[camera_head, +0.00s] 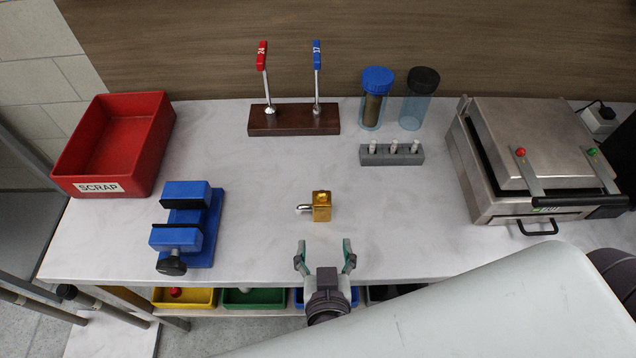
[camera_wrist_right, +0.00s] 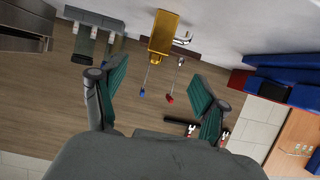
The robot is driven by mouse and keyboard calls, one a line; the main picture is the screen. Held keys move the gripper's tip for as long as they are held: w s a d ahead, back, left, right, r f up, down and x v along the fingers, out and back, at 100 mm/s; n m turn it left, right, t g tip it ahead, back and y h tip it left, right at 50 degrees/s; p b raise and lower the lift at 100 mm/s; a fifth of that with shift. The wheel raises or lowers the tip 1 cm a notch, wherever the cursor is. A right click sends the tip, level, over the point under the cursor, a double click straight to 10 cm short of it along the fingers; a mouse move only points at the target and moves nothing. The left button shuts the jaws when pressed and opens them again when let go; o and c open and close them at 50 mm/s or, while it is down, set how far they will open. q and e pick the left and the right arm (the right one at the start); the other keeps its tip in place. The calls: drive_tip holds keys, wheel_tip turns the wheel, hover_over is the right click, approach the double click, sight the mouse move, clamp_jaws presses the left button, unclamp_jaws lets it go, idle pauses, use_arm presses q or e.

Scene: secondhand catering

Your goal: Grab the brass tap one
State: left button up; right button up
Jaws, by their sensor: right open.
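The brass tap (camera_head: 321,206) is a small gold block with a silver spout pointing left, lying on the pale worktop (camera_head: 270,225) near its middle. It also shows in the right wrist view (camera_wrist_right: 164,33), at the top centre beyond the fingers. My right gripper (camera_head: 325,252) is at the front edge of the worktop, just nearer than the tap, with its green-padded fingers open on both sides. In the right wrist view its fingers (camera_wrist_right: 160,88) are apart with nothing between them, and the tap is clear of them. My left gripper is not in view.
A blue vice (camera_head: 205,227) and a red SCRAP bin (camera_head: 150,140) stand to the left. Behind the tap are a wooden stand (camera_head: 293,121) with two levers, a grey rack (camera_head: 391,156) and two jars. A steel press (camera_head: 500,190) is at right. Worktop around the tap is clear.

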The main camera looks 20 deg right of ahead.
sight(322, 205)
drive_tip(key=x, duration=0.5)
drive_tip(key=p+x, duration=0.1)
drive_tip(key=x, duration=0.1)
drive_tip(key=shift+w+d+r, duration=0.3)
drive_tip(key=shift+w+d+f, duration=0.15)
drive_tip(key=shift+w+f, duration=0.05)
drive_tip(key=shift+w, duration=0.4)
drive_tip(key=shift+a+p+x, duration=0.2)
drive_tip(key=shift+p+x, duration=0.15)
drive_tip(key=shift+x, duration=2)
drive_tip(key=shift+r, duration=0.15)
drive_tip(key=c, duration=0.4)
clamp_jaws()
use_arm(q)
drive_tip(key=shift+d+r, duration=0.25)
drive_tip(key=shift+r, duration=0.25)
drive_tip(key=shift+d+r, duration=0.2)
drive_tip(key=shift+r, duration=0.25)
use_arm(e)
drive_tip(key=shift+r, duration=0.1)
